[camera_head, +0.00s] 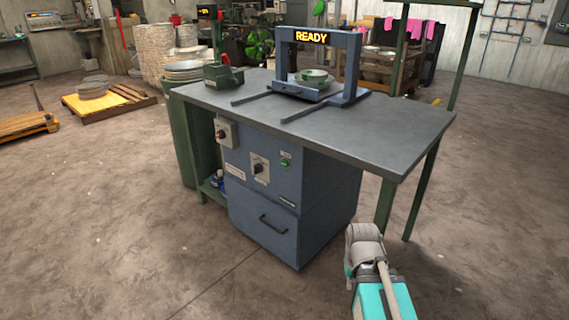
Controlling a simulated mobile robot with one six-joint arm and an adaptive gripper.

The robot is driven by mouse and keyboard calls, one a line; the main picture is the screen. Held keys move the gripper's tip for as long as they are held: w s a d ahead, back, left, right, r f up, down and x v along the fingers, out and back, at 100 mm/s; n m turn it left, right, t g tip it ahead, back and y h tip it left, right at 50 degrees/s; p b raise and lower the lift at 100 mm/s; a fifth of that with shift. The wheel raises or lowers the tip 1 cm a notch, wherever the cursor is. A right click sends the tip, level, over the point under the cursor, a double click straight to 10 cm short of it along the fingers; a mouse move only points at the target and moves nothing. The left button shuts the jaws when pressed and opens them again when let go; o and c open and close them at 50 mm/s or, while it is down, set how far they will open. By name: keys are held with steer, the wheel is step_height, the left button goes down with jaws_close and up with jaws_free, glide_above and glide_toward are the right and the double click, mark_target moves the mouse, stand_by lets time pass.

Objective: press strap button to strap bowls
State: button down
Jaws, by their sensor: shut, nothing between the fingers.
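The strapping machine's blue-grey arch (356,64) stands on the grey table top (410,125), and its sign (312,38) reads READY in yellow. Green bowls (314,74) sit under the arch on the table; how many are stacked is too small to tell. On the front of the blue cabinet (325,210) below are a small green button (285,163), a dark rotary switch on a light plate (259,168), and a control box with a red part (225,132). Which control is the strap button cannot be read.
Two dark rails lie before the arch. Green posts stand at the right. A pallet with plates (92,92) is far left. The floor in front is clear.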

steer(key=shift+d, duration=0.1)
stand_by(0.4)
steer(key=shift+d, duration=0.3)
